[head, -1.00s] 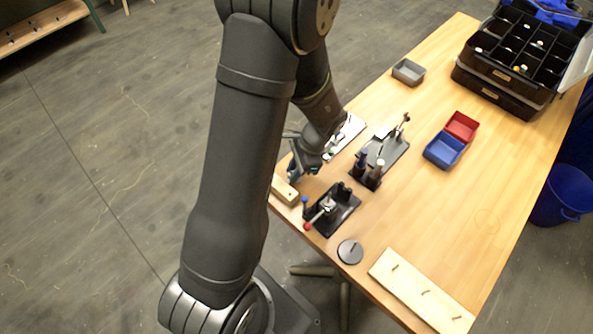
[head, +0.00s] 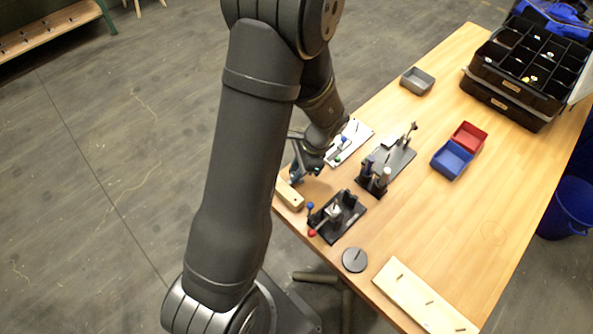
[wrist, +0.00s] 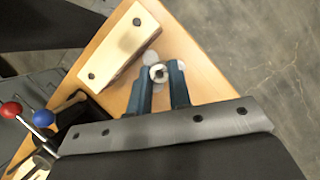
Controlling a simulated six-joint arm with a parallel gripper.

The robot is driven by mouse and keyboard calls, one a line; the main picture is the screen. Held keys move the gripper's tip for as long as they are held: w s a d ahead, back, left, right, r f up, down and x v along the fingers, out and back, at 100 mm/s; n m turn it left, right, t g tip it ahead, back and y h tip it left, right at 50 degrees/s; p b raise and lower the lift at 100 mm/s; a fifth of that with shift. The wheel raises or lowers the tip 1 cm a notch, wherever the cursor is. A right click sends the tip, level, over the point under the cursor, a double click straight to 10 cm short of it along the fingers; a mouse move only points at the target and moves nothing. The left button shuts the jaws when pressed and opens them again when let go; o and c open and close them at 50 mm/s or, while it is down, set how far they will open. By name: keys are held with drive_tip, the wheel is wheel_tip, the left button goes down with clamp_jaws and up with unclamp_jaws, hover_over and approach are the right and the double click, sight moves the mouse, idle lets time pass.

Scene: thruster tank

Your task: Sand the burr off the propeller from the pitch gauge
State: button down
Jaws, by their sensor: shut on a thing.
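My gripper (wrist: 162,82) is shut on a small, pale, ring-shaped piece (wrist: 158,73) with pale rounded lobes around it, which looks like the propeller. Its blue fingers close from both sides. In the head view my gripper (head: 297,174) is low over the table's left edge, and the held piece is too small to make out. A wooden block (wrist: 122,44) with dark holes lies close beside the fingers; it also shows in the head view (head: 289,194). A black fixture (head: 345,222) with red and blue knobs stands just in front. I cannot tell which fixture is the pitch gauge, and no burr is discernible.
A second dark fixture (head: 398,160) with upright posts and a white plate (head: 355,140) lie behind. A grey disc (head: 355,260) and a pegged wooden board (head: 425,298) are nearer. Red (head: 468,137) and blue (head: 452,160) bins stand right. The table's right front is clear.

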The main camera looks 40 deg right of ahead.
drive_tip(key=shift+w+v, duration=0.25)
drive_tip(key=shift+v, duration=1.05)
drive_tip(key=shift+w+v, duration=0.25)
drive_tip(key=shift+v, duration=1)
drive_tip(key=shift+d, duration=0.1)
drive_tip(key=w+a+f+n+g, duration=0.1)
drive_tip(key=w+a+n+g, duration=0.1)
drive_tip(key=w+a+n, duration=0.7)
drive_tip(key=w+a+f+n+g, duration=0.2)
drive_tip(key=w+a+n+g, duration=0.3)
drive_tip(key=w, duration=0.7)
drive_tip(key=w+a+f+n+h, duration=0.1)
drive_tip(key=w+a+n, duration=0.3)
drive_tip(key=a, duration=0.7)
drive_tip(key=w+a+f+n+h, duration=0.1)
drive_tip(key=w+a+n+h, duration=0.2)
drive_tip(key=a, duration=0.9)
drive_tip(key=w+n, duration=0.2)
drive_tip(key=n, duration=0.1)
drive_tip(key=shift+w+a+f, duration=0.15)
drive_tip(key=shift+w+f, duration=0.1)
drive_tip(key=shift+f, duration=0.1)
